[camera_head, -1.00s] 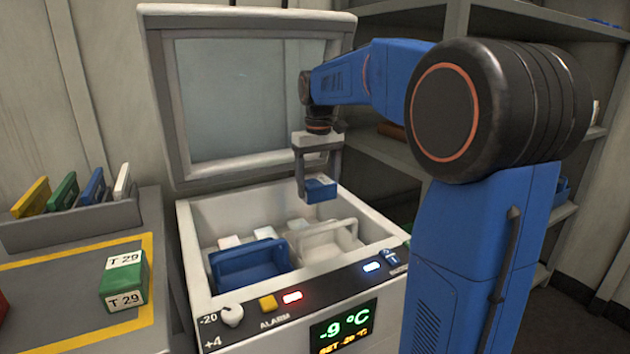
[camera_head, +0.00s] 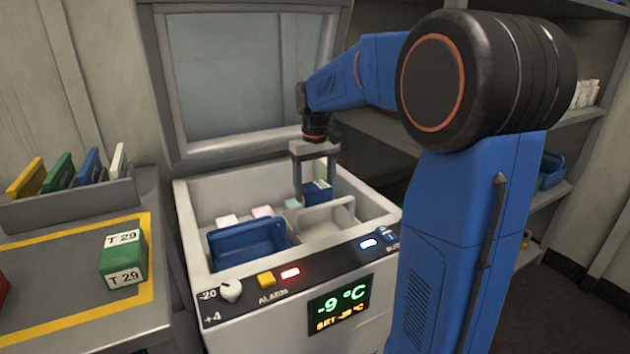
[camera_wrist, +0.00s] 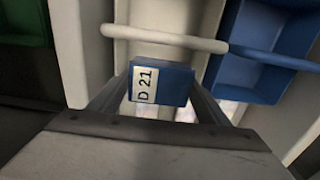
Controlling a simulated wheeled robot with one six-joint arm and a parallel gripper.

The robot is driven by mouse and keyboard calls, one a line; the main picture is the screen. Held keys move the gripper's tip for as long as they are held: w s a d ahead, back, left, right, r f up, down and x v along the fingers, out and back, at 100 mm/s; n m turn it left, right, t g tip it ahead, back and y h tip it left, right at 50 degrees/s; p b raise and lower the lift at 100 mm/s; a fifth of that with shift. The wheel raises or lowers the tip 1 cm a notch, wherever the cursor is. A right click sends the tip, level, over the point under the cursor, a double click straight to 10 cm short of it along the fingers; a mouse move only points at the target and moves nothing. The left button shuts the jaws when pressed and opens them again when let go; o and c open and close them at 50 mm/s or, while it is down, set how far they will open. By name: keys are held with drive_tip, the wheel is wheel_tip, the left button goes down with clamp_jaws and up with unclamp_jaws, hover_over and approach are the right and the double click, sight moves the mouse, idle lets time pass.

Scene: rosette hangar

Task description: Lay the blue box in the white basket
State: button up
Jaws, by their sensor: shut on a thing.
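My gripper (camera_head: 317,178) points down into the open chest freezer and is shut on a small blue box (camera_head: 316,191) with a white label. In the wrist view the blue box (camera_wrist: 162,84) sits between the fingers, its label reading "D 21". The white basket (camera_head: 326,219) is inside the freezer at the right, and the box is just behind and above its back part in the head view. The white basket also shows in the wrist view (camera_wrist: 170,18), with its handle bar crossing beyond the box. Whether the box touches the basket cannot be told.
A blue basket (camera_head: 246,243) is left of the white one in the freezer (camera_head: 187,225). Small pale packs lie behind them. The raised lid (camera_head: 240,85) stands at the back. A green box (camera_head: 123,260) is on the left bench, near a grey rack (camera_head: 70,202).

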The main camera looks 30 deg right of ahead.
drive_tip(key=shift+f, duration=6.4)
drive_tip(key=o, duration=1.2)
drive_tip(key=shift+o, duration=0.2)
drive_tip(key=shift+r, duration=0.1)
wheel_tip(320, 180, up, 17)
drive_tip(key=shift+r, duration=0.1)
